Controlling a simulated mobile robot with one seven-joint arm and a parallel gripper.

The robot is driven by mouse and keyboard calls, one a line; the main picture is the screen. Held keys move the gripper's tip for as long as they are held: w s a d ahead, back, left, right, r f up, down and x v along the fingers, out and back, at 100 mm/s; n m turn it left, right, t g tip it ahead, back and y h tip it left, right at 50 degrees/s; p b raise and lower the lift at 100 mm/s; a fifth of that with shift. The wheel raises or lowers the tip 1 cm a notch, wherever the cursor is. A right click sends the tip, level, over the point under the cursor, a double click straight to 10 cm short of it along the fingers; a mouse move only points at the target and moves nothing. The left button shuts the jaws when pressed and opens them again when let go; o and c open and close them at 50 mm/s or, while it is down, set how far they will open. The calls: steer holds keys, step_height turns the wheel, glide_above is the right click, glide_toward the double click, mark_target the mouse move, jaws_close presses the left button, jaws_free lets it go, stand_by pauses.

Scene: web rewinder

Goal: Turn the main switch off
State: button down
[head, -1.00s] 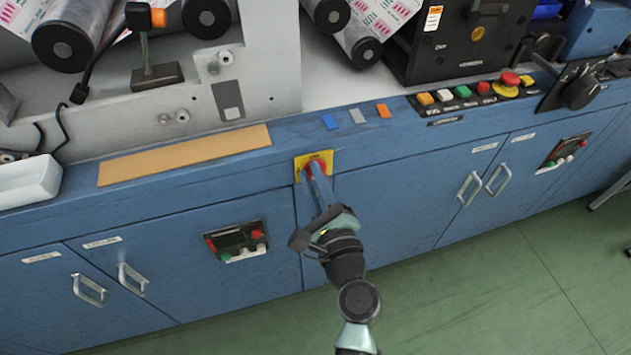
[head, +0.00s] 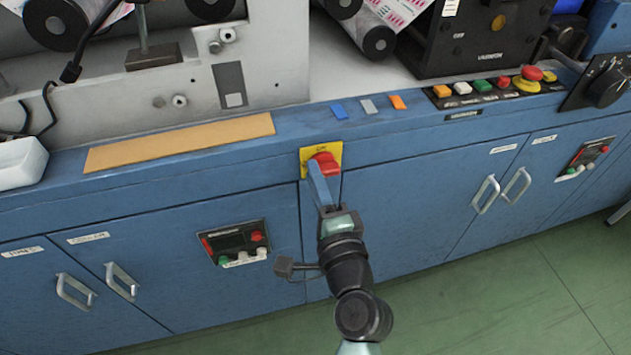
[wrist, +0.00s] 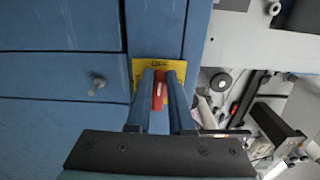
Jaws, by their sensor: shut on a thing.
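The main switch is a red knob (head: 325,166) on a yellow plate (head: 306,160), set in the blue front below the worktop edge. My gripper (head: 320,172) reaches it from the front, and its blue fingers cover part of the knob. In the wrist view, the red knob (wrist: 159,88) sits between the two fingers of my gripper (wrist: 161,80), which are shut on it. A white mark runs along the knob, in line with lettering on the yellow plate (wrist: 158,64) that looks like OFF.
A control panel (head: 236,243) is on the cabinet door to the left. Door handles (head: 486,194) stick out to the right. Buttons (head: 482,86) and a black rotary knob (head: 606,88) line the worktop edge. Green floor (head: 520,290) in front is clear.

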steer(key=shift+f+n, duration=0.1)
steer(key=shift+n, duration=0.3)
steer(key=c, duration=0.8)
jaws_free()
steer(key=shift+s, duration=0.1)
steer(key=v, duration=1.3)
steer(key=shift+b, duration=0.45)
